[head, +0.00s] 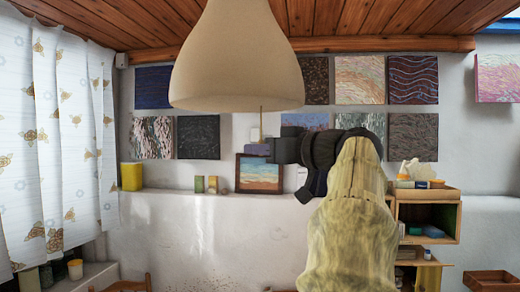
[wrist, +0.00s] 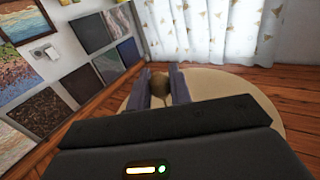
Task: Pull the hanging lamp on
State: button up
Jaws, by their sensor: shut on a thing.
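The hanging lamp (head: 236,55) is a large beige bell-shaped shade at the top centre of the head view. Its pale shade (wrist: 245,100) also fills the middle of the wrist view, behind my fingers. A thin pull cord (head: 261,120) hangs below the shade's right part, down to my gripper (head: 258,149). In the wrist view a round brown knob (wrist: 160,84) sits between the two fingers of my gripper (wrist: 162,88), which is shut on it. My gripper is below the shade, apart from its rim. No glow shows on the shade.
Paintings (head: 413,80) cover the white back wall. A ledge (head: 200,196) below carries a yellow box (head: 132,176) and small items. A wooden shelf unit (head: 428,215) stands at right, and a patterned curtain (head: 55,130) hangs at left. Wooden ceiling boards (head: 120,22) are overhead.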

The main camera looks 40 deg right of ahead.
jog(key=shift+f+b, duration=1.1)
jog(key=shift+b, duration=0.15)
jog(key=o, duration=1)
jog(key=shift+c, duration=0.2)
jog(key=s+d, duration=0.1)
jog(key=s, duration=0.8)
jog(key=shift+d+b, duration=0.3)
jog(key=shift+b, duration=0.1)
dwell(0.3)
